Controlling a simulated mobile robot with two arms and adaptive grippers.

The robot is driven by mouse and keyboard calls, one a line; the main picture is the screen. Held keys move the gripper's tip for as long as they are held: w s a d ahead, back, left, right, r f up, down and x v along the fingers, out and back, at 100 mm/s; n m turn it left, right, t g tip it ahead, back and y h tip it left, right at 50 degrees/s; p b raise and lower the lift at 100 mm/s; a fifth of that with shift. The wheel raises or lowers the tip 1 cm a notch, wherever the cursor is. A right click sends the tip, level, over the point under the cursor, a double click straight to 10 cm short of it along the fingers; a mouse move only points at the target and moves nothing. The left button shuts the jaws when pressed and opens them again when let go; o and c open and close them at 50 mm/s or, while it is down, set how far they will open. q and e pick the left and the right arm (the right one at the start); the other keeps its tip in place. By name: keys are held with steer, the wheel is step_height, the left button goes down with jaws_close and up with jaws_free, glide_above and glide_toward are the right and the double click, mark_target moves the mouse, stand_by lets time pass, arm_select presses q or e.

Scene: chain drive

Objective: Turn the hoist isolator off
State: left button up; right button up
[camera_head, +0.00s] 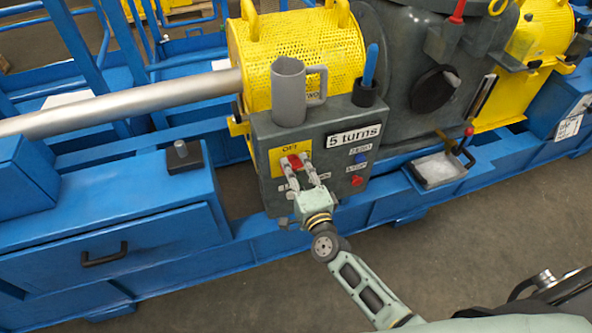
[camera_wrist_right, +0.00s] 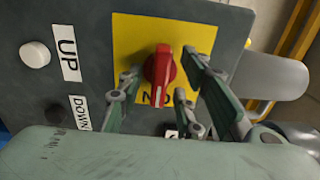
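The hoist isolator is a red rotary knob (camera_head: 295,161) on a yellow plate (camera_head: 277,163) on the front of a grey control box. The word OFF shows at the top of the plate in the head view. In the right wrist view the red knob (camera_wrist_right: 159,66) stands near upright, and lettering under it is partly covered. My right gripper (camera_head: 299,168) is in front of the plate. Its fingers (camera_wrist_right: 160,85) are spread on both sides of the knob with gaps visible, and hold nothing. My left gripper is not in view.
The grey control box (camera_head: 262,130) carries a grey mug (camera_head: 288,90), a cup with a blue-handled tool (camera_head: 370,68) and a "5 turns" label (camera_head: 353,136). A white button (camera_wrist_right: 35,54) marked UP is beside the plate. A small tray (camera_head: 438,170) sits to the right.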

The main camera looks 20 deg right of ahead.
jaws_close()
steer(key=shift+n+p, duration=0.3)
steer(key=shift+n, duration=0.1)
steer(key=shift+n+p, duration=0.55)
steer(key=shift+n, duration=0.55)
steer(key=n+p, duration=0.2)
steer(key=n, duration=0.2)
steer(key=shift+n, duration=0.3)
steer(key=n+p, duration=0.1)
steer(key=n, duration=0.4)
steer(key=shift+p, duration=0.35)
steer(key=n+p, duration=0.1)
steer(key=n, duration=0.4)
steer(key=shift+f+n, duration=0.1)
steer(key=shift+n, duration=0.2)
